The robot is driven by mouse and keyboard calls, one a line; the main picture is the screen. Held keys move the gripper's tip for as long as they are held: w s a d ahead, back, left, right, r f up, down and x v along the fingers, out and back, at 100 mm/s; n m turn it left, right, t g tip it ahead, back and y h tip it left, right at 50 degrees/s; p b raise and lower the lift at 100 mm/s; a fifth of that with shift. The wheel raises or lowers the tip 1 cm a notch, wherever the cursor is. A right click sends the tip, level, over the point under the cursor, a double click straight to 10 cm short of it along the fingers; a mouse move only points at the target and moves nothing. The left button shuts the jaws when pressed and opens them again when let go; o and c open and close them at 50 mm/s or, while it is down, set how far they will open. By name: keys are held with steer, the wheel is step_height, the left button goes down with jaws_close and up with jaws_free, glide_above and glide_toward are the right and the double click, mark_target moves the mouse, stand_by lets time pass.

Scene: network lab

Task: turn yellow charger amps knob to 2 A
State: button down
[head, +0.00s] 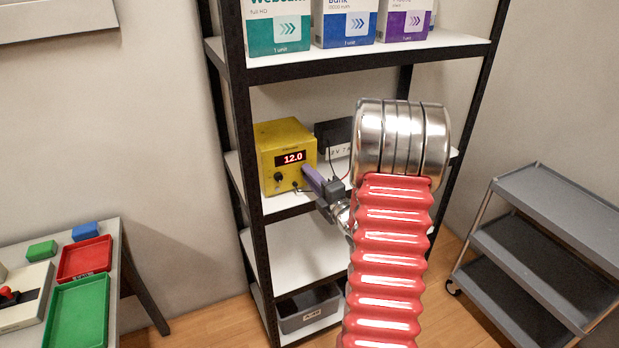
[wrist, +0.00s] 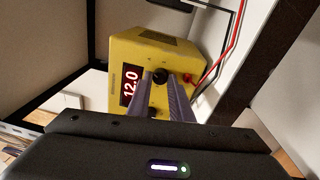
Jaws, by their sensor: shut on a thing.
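The yellow charger (head: 284,140) stands on the middle shelf in the head view, its red display (head: 290,158) reading 12.0. It also fills the middle of the wrist view (wrist: 185,55), turned on its side. A black knob (head: 278,177) sits at the lower left of its front. My gripper (head: 305,170) reaches the right part of the front. In the wrist view its purple-grey fingers (wrist: 173,77) are closed at the other black knob (wrist: 160,75), which I take as the amps knob. The fingers hide part of it. Its pointer and scale marks are too small to read.
A red terminal (wrist: 188,78) with red and black wires lies close to the fingers. The shelf above (head: 345,63) holds several product boxes. A grey cart (head: 550,215) stands right, a table with trays (head: 82,305) left.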

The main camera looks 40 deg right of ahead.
steer(key=m, duration=0.4)
steer(key=shift+f, duration=0.15)
steer(key=m+h, duration=0.1)
steer(key=m, duration=0.3)
steer(key=m+h, duration=0.1)
steer(key=m, duration=0.4)
steer(key=shift+f, duration=0.1)
steer(key=m, duration=0.4)
steer(key=shift+a, duration=0.15)
steer(key=m, duration=0.4)
steer(key=shift+h, duration=0.4)
steer(key=m, duration=0.4)
steer(key=shift+g, duration=0.4)
steer(key=m, duration=0.3)
steer(key=shift+m+g, duration=0.3)
steer(key=shift+m, duration=0.1)
steer(key=m, duration=0.3)
steer(key=shift+a+m+h, duration=0.1)
steer(key=shift+m+h, duration=0.2)
